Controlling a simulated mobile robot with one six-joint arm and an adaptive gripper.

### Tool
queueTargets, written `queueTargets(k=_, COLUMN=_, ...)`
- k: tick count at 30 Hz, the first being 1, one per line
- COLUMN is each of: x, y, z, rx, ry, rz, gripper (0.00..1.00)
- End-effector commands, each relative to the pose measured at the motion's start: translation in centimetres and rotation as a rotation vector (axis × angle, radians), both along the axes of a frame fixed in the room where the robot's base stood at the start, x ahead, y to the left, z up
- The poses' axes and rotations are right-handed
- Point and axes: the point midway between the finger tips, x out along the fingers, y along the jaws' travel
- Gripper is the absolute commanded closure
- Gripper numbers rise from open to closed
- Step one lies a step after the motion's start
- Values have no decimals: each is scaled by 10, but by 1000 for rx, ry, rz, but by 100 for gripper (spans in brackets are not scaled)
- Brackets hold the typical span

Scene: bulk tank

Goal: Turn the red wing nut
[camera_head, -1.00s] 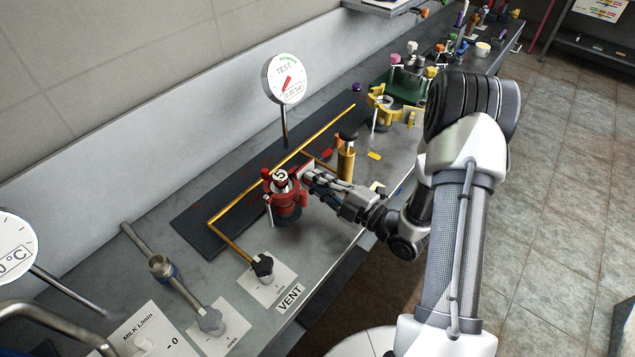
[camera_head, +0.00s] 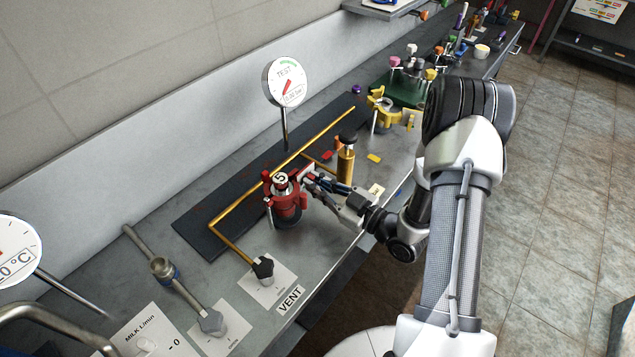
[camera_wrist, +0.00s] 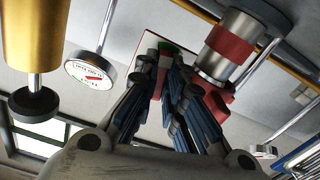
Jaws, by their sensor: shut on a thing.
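A red clamp (camera_head: 288,207) with a white top marked 5 stands on the bench around a dark cylinder. The clamp's red band and metal cylinder (camera_wrist: 226,50) are just to the right.
A brass cylinder with a black knob (camera_head: 345,160) stands close behind my gripper. A yellow pipe (camera_head: 240,198) runs behind the clamp, and a round TEST gauge (camera_head: 286,82) stands on a post. A yellow clamp (camera_head: 385,105) is farther back. The VENT label (camera_head: 291,299) lies near the bench's front edge.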

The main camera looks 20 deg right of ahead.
Motion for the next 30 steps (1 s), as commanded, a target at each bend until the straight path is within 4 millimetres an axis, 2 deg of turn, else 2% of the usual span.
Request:
queueTargets(k=12, x=0, y=0, z=0, rx=159, ry=115, rz=0, gripper=100)
queueTargets(k=29, x=0, y=0, z=0, rx=181, ry=132, rz=0, gripper=100)
queueTargets(k=30, x=0, y=0, z=0, rx=181, ry=132, rz=0, gripper=88)
